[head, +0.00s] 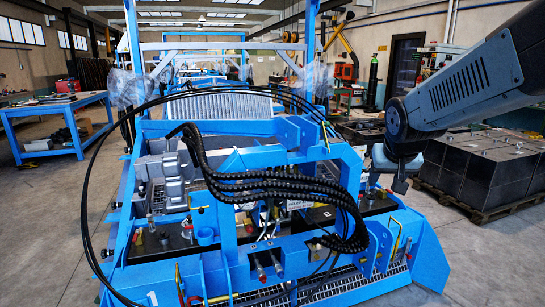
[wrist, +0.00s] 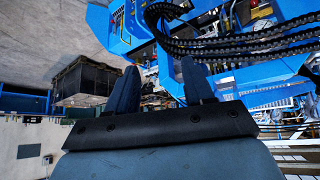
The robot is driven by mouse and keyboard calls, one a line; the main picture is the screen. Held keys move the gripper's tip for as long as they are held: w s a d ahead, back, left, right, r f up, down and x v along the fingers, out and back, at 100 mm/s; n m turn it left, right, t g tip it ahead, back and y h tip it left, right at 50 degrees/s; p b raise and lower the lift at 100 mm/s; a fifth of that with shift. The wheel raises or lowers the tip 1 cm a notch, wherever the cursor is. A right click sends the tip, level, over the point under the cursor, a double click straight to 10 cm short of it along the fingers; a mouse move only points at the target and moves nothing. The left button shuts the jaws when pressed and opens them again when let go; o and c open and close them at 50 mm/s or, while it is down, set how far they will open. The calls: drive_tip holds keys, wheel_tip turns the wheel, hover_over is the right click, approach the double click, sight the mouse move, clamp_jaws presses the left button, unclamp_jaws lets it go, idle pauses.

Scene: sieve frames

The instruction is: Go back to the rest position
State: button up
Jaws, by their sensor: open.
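My gripper (wrist: 158,64) is open, with its two dark blue fingers apart and nothing between them in the wrist view. In the head view my grey arm reaches in from the upper right and bends down at its wrist, beside the right side of the large blue machine frame (head: 285,128). The blue frame also shows in the wrist view (wrist: 220,60), beyond and to the right of the fingers. No contact between gripper and frame can be seen.
Black ribbed hoses (head: 260,180) and thin cables loop over the frame. Dark boxes on a wooden pallet (head: 478,205) stand at the right, behind my arm. A blue workbench (head: 50,110) stands at the left. Bare floor (head: 50,230) lies left of the frame.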

drive_tip(key=s+a, duration=0.1)
drive_tip(key=s, duration=0.7)
drive_tip(key=s+a+r+n+g+y, duration=0.1)
drive_tip(key=s+a, duration=0.1)
drive_tip(key=s, duration=0.6)
drive_tip(key=shift+s+a+r+n, duration=0.25)
drive_tip(key=shift+s+r+n, duration=0.05)
drive_tip(key=shift+s, duration=0.1)
drive_tip(key=shift+d, duration=0.15)
